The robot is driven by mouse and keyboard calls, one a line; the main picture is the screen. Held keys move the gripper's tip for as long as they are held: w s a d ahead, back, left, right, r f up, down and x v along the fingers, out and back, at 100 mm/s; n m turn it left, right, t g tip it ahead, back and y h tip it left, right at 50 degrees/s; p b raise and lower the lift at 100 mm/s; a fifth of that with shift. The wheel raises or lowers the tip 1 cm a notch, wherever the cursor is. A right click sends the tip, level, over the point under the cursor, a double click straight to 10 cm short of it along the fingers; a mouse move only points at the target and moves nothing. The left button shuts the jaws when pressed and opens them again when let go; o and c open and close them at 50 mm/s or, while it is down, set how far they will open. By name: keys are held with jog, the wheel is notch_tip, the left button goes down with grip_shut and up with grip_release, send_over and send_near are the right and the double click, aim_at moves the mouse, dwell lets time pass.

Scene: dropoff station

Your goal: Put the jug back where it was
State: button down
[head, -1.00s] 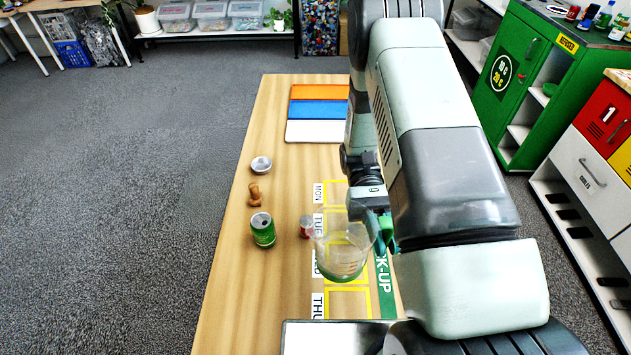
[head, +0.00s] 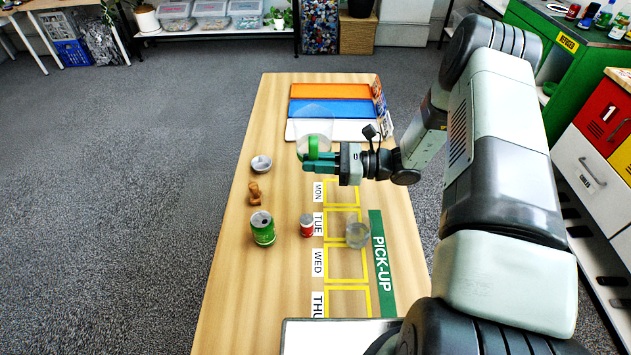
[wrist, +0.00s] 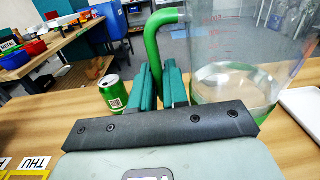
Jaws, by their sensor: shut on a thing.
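The jug (head: 314,120) is clear, with red measuring marks, a green handle (wrist: 166,36) and some clear liquid at its bottom. My gripper (head: 318,161) reaches in from the right, its teal fingers shut on the handle. In the head view the jug overlaps the white and blue panels at the far end of the table. It looks upright in the wrist view (wrist: 235,70). I cannot tell whether its base touches anything.
Yellow day squares (head: 343,207) run beside a green PICK-UP strip (head: 381,265). A clear glass (head: 357,236) stands near TUE and WED. A red can (head: 306,226), green can (head: 263,229), brown figure (head: 255,194) and metal bowl (head: 261,163) stand left. The white panel (head: 365,130) lies behind.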

notch_tip(320, 180, down, 10)
jog(key=shift+w+r, duration=0.15)
dwell(0.3)
jog(key=c, duration=1.1)
grip_release()
jog(key=shift+d, duration=0.3)
jog(key=d, duration=1.1)
jog(key=shift+s+d, duration=0.25)
jog(key=shift+s, duration=0.1)
